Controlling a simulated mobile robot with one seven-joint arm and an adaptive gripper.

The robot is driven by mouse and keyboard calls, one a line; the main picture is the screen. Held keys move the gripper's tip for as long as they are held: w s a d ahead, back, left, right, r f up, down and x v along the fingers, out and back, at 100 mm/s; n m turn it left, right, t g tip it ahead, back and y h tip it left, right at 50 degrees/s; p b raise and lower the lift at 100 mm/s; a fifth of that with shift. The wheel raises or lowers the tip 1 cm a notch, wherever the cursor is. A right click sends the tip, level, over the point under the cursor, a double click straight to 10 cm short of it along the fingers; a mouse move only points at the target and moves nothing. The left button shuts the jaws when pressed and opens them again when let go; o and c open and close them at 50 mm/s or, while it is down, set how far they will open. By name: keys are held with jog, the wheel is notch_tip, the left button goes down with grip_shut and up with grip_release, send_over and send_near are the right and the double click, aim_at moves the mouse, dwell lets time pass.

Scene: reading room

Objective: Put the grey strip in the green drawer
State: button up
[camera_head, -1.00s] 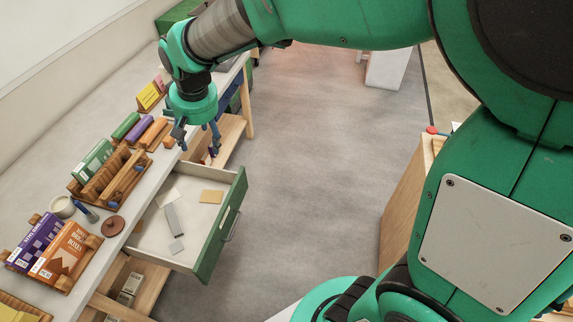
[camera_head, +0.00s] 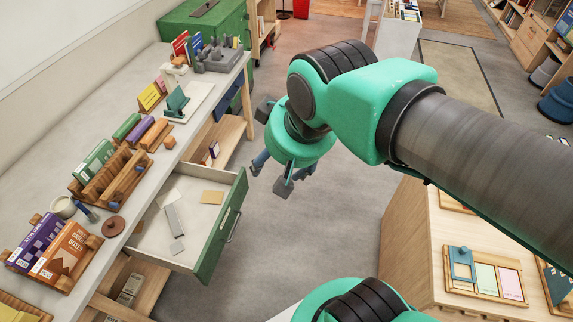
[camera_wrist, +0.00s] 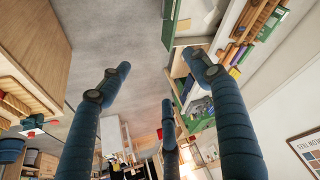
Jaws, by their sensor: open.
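The green drawer (camera_head: 219,226) is pulled out from under the long white table, with a light inside and a green front. A grey strip (camera_head: 173,220) lies flat inside it, towards the left. A small grey square piece (camera_head: 177,247) and a tan card (camera_head: 211,197) lie in the drawer too. My gripper (camera_head: 279,177) is open and empty, in the air to the right of the drawer, over the floor. In the wrist view my spread fingers (camera_wrist: 152,95) hold nothing.
Books, wooden racks and a mug crowd the tabletop (camera_head: 117,205). A wooden cabinet (camera_head: 405,232) with trays on top stands at the right. The grey floor (camera_head: 320,225) between is clear.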

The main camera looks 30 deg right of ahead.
jog(key=shift+s+d+f, duration=0.1)
jog(key=shift+s+d, duration=0.05)
jog(key=shift+s, duration=0.45)
jog(key=shift+s+d+f, duration=0.1)
jog(key=shift+s+d, duration=0.05)
jog(key=shift+s, duration=0.45)
dwell(0.5)
